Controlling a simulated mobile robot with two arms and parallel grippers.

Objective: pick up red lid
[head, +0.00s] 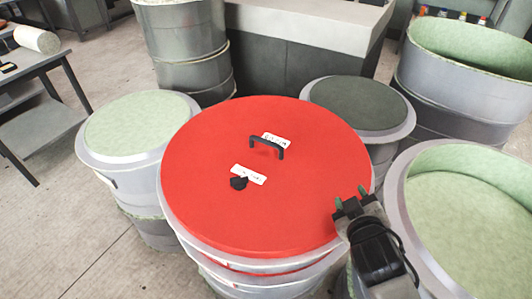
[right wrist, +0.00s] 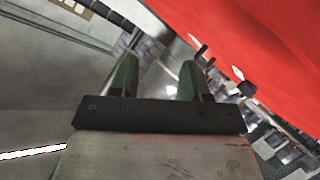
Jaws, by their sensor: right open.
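The red lid (head: 225,205) is a wide disc lying on top of a grey round drum in the middle of the head view. It has a black handle (head: 267,147) near its centre, two white labels and a small black piece. My right gripper (head: 351,197) is at the lid's right edge in the head view, apart from the handle. Its two green-tipped fingers are spread with nothing between them in the right wrist view (right wrist: 157,78). The red lid fills the upper right there (right wrist: 270,35). My left gripper is not in view.
Round moulds surround the red lid: one with a pale green top (head: 140,122) at left, one with a dark top (head: 358,103) behind right, and an open pale green one (head: 470,215) at right. A grey table (head: 35,62) stands at far left. Bare floor shows at lower left.

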